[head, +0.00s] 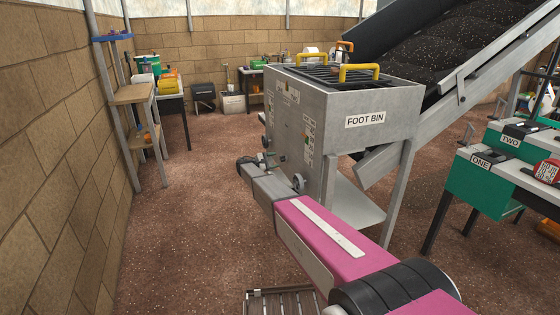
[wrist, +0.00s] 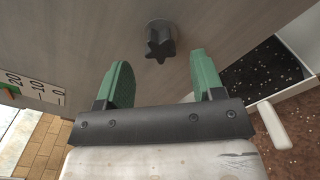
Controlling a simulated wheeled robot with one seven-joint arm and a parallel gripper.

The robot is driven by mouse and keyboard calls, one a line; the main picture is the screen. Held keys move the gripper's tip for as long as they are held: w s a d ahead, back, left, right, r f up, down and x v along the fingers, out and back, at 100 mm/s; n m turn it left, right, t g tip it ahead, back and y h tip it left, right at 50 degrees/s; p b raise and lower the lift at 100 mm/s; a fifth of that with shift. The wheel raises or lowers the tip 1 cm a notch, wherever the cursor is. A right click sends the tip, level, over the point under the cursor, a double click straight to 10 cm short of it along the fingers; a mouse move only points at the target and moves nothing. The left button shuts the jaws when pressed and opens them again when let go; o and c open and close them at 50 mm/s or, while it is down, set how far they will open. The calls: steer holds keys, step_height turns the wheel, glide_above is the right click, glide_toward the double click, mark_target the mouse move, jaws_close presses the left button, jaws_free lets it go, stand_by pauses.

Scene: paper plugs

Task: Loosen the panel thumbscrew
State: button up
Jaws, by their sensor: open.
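The panel thumbscrew (wrist: 160,42) is a dark star-shaped knob standing out from a grey metal panel (wrist: 80,35). My gripper (wrist: 161,64) is open, with one green finger on each side below the knob in the wrist view. The knob lies beyond the gap between the fingertips, and nothing is held. I cannot tell how far the fingertips are from the panel. In the head view my gripper (head: 246,163) is at the left side of the grey box marked FOOT BIN (head: 366,100). I cannot make out the thumbscrew there.
A scale label (wrist: 35,90) is left of the knob, and a pale bar (wrist: 274,124) is at the right. A sloping conveyor (head: 450,60) rises behind the bin. The floor (head: 190,230) left of my arm is clear.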

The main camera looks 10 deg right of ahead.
steer(key=shift+x, duration=1.85)
steer(key=c, duration=0.9)
steer(key=o, duration=0.9)
steer(key=shift+a, duration=0.1)
steer(key=shift+v, duration=1.85)
